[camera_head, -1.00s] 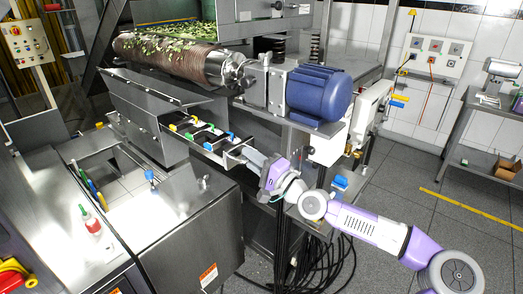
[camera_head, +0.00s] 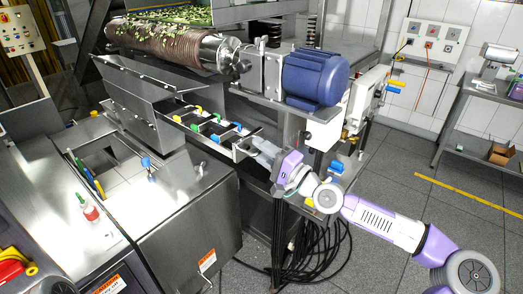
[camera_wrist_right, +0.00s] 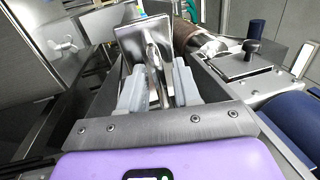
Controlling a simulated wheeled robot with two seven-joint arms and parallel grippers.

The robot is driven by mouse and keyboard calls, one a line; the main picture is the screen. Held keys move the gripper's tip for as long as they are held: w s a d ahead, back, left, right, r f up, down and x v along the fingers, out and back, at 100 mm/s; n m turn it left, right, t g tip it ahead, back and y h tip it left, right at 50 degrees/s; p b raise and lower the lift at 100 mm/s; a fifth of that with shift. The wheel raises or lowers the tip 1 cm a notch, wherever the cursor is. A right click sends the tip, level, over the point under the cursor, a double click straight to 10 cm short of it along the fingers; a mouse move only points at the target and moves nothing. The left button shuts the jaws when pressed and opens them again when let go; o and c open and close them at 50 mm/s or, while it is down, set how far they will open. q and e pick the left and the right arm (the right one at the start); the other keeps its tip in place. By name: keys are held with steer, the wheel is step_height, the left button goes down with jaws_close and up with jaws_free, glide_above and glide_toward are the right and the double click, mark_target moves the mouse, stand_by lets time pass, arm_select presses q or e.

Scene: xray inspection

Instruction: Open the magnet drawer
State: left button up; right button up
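The magnet drawer (camera_head: 243,151) sticks out of the metal housing below the blue motor. It holds several bars with yellow, green and blue ends. My right gripper (camera_head: 256,146) is at its outer end. In the right wrist view, the drawer's front plate (camera_wrist_right: 131,38) carries a curved metal handle (camera_wrist_right: 153,62). The grey fingers of my right gripper (camera_wrist_right: 160,90) stand on both sides of this handle and appear shut on it. The exact contact is hard to see. My left gripper is not in view.
Black cables (camera_head: 315,250) hang below the right arm. The floor (camera_head: 390,185) at the right is clear.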

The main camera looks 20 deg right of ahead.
steer(key=shift+s+d, duration=0.1)
steer(key=p+v, duration=0.1)
steer(key=v, duration=0.6)
steer(key=shift+s, duration=0.2)
steer(key=shift+f, duration=0.1)
stand_by(0.3)
